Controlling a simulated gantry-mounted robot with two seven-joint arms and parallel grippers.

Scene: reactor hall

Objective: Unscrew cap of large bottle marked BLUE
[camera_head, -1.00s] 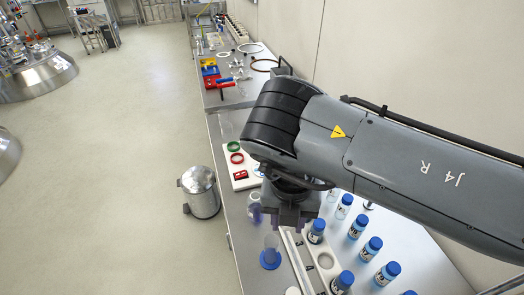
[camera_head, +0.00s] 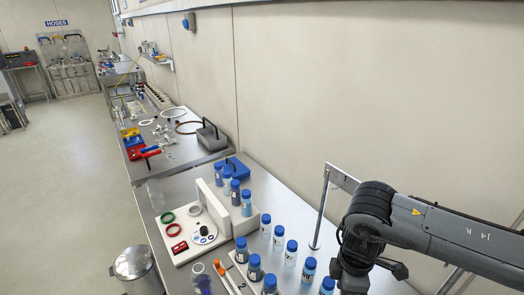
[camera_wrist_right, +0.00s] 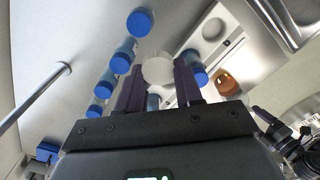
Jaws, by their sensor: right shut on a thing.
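My right gripper (camera_wrist_right: 158,88) is shut on a whitish round-topped object (camera_wrist_right: 158,69), held between its two dark fingers in the right wrist view. I cannot tell whether it is a cap or a bottle top. In the head view my right gripper (camera_head: 355,278) is at the lower right, and what it holds is hidden. Several blue-capped bottles stand on the bench, including one in the row (camera_head: 291,253) and one in the rack (camera_head: 254,267). No label reading BLUE is legible, so I cannot single out that bottle. My left gripper is not in view.
A white board (camera_head: 204,236) holds green and red rings. A blue case (camera_head: 232,168) and a metal stand (camera_head: 321,210) are near the wall. A metal bin (camera_head: 135,265) is on the floor. In the wrist view, blue caps (camera_wrist_right: 140,22) are close to the fingers.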

